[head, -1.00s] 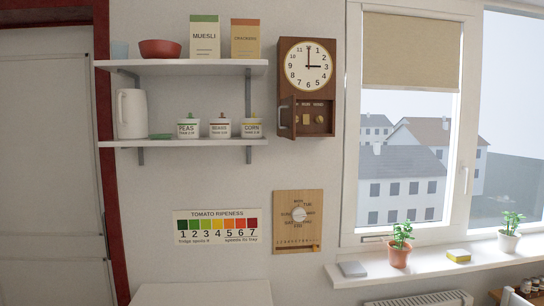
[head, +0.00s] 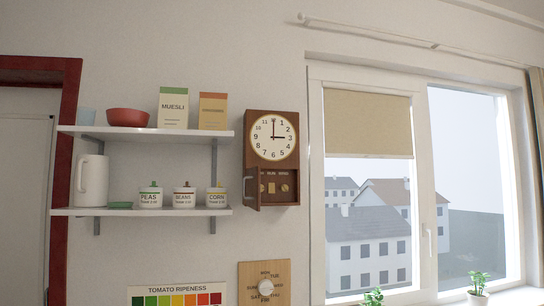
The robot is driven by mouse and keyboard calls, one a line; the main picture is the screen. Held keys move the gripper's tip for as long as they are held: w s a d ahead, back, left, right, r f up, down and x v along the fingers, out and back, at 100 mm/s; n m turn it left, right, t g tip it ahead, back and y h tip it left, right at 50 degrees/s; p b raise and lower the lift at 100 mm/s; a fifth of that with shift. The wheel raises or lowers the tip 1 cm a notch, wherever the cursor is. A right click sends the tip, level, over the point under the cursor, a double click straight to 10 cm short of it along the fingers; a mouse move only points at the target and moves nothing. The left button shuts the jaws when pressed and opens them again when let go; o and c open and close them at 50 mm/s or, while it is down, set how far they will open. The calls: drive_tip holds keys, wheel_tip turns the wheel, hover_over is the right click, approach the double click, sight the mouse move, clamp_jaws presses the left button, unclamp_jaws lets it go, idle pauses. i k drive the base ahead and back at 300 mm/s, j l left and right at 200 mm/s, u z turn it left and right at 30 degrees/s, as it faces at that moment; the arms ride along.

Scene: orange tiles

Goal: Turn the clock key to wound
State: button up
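The wooden wall clock (head: 272,160) hangs right of the shelves, its white dial (head: 273,136) showing about three o'clock. Its small lower door (head: 252,188) stands open to the left, with a light handle on it. Inside the lower compartment (head: 279,187) are small brass-coloured parts under tiny labels. They are too small to tell which one is the key or how it is turned. My gripper is not in view.
Two white shelves (head: 150,212) hold a kettle (head: 93,180), labelled jars, a red bowl (head: 128,117) and boxes. A wooden dial board (head: 264,284) hangs below the clock. A window (head: 370,200) with a blind is to the right. The wall around the clock is clear.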

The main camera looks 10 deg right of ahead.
sight(284, 188)
drive_tip(key=i+l, duration=0.2)
drive_tip(key=l, duration=0.2)
drive_tip(key=i+l, duration=0.2)
drive_tip(key=l, duration=0.2)
drive_tip(key=i+l, duration=0.2)
drive_tip(key=l, duration=0.2)
drive_tip(key=i+l, duration=0.2)
drive_tip(key=l, duration=0.2)
